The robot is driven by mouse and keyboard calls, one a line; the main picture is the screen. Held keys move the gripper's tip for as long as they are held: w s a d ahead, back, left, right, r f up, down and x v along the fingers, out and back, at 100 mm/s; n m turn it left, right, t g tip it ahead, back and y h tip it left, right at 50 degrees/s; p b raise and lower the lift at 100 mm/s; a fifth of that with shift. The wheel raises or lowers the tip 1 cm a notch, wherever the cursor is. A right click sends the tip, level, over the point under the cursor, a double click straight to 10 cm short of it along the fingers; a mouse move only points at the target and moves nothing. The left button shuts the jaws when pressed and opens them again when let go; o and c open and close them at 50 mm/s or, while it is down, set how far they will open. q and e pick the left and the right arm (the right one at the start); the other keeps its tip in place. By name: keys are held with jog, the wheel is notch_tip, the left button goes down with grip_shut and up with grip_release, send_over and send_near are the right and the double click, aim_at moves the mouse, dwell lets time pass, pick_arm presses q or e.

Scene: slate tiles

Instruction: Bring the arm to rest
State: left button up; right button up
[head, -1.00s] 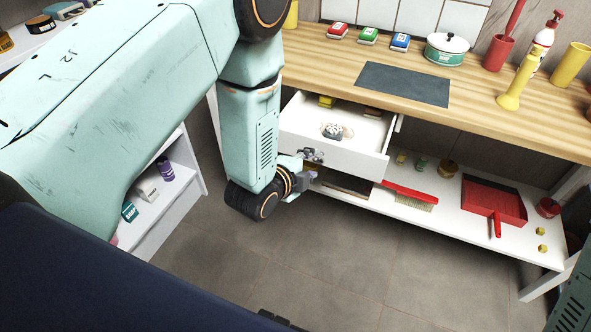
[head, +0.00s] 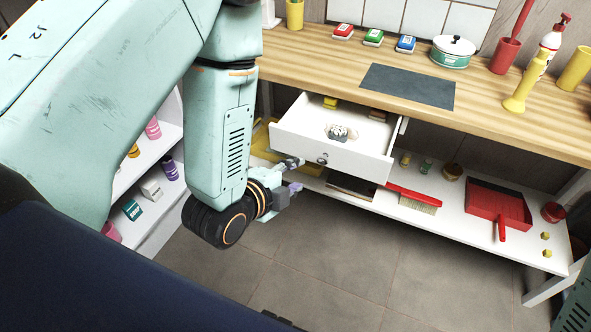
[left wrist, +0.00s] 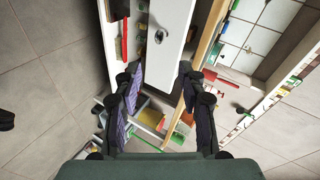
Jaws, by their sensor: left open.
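My left arm (head: 218,130) comes in from the left in the head view and hangs down in front of the bench. Its left gripper (head: 294,175) is open and empty, just to the left of and below the front of the open white drawer (head: 335,158). The fingers are apart from the drawer's round dark knob (head: 322,160). In the left wrist view the gripper (left wrist: 165,95) shows its two fingers spread wide with nothing between them, and the drawer front (left wrist: 163,40) lies beyond them. My right gripper is not seen.
The drawer sticks out under the wooden worktop (head: 480,105) with small items inside. A lower white shelf (head: 455,215) holds a red brush (head: 412,196) and a red dustpan (head: 498,203). White shelving (head: 150,220) stands at left. The tiled floor (head: 330,260) in front is clear.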

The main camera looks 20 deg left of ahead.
pick_arm(q)
jog(key=s+a+f+n+g, duration=0.1)
jog(key=s+f+n+g, duration=0.3)
jog(key=s, duration=0.5)
jog(key=s+a+f+n+g+y, duration=0.1)
jog(key=s+f+n+g, duration=0.3)
jog(key=s+f+n, duration=0.3)
jog(key=s+a+f+n+g+y, duration=0.1)
jog(key=s+a+f+n+g, duration=0.1)
jog(key=s+f+n+g, duration=0.2)
jog(key=s+f+n, duration=0.1)
jog(key=s+n, duration=0.2)
jog(key=s, duration=0.4)
jog(key=shift+f, duration=0.2)
